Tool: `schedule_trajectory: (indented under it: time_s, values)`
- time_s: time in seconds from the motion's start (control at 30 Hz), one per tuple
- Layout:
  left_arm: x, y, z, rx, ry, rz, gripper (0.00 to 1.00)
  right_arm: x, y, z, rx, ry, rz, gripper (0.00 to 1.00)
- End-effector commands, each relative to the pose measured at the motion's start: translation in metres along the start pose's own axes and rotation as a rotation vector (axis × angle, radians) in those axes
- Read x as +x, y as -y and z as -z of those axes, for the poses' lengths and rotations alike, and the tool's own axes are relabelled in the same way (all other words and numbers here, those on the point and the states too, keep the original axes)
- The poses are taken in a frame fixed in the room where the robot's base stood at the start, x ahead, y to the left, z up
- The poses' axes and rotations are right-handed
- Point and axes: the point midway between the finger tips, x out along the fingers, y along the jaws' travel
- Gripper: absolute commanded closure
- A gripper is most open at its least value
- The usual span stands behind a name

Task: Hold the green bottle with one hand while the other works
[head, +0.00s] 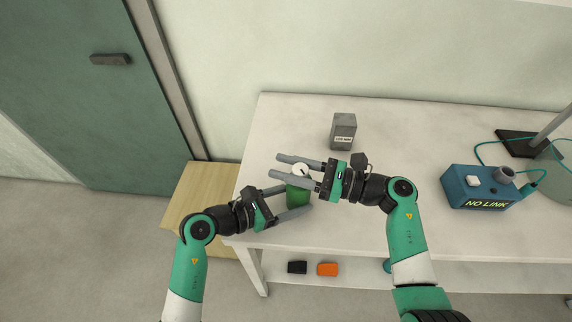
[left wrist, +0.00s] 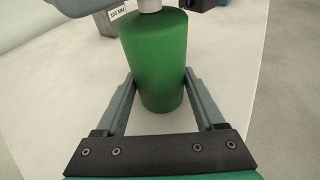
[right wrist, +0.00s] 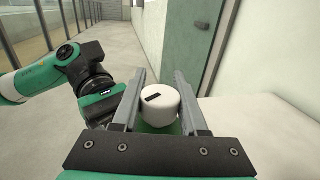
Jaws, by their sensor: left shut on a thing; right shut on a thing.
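The green bottle (head: 298,194) stands upright on the white table near its left end. It fills the middle of the left wrist view (left wrist: 154,62). My left gripper (head: 291,202) is shut on the bottle's green body, one finger on each side. The white cap (head: 301,170) sits on top of the bottle and carries a short dark mark, clear in the right wrist view (right wrist: 158,104). My right gripper (head: 296,168) is shut on the cap, above my left gripper. I cannot tell whether the cap is loose on the neck.
A grey block (head: 343,131) with a label stands behind on the table (head: 420,130). A blue box (head: 478,186) reading "NO LINK" stands at the right, wired near a stand. A black item (head: 297,267) and an orange item (head: 328,269) lie on the lower shelf.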

Motion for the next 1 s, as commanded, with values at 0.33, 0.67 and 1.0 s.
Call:
schedule_trajectory:
  time_s: [0.33, 0.67, 1.0]
  values:
    - [0.0, 0.0, 0.0, -0.001, 0.001, -0.001, 0.6, 0.0, -0.001, 0.002, 0.005, -0.003, -0.002, 0.4]
    - [0.0, 0.0, 0.0, -0.001, 0.0, -0.001, 0.6, 0.0, 0.0, 0.001, 0.003, -0.001, -0.001, 0.27]
    - [0.0, -0.001, 0.0, -0.001, 0.0, -0.001, 0.6, -0.05, 0.001, 0.001, 0.001, -0.001, 0.004, 0.27]
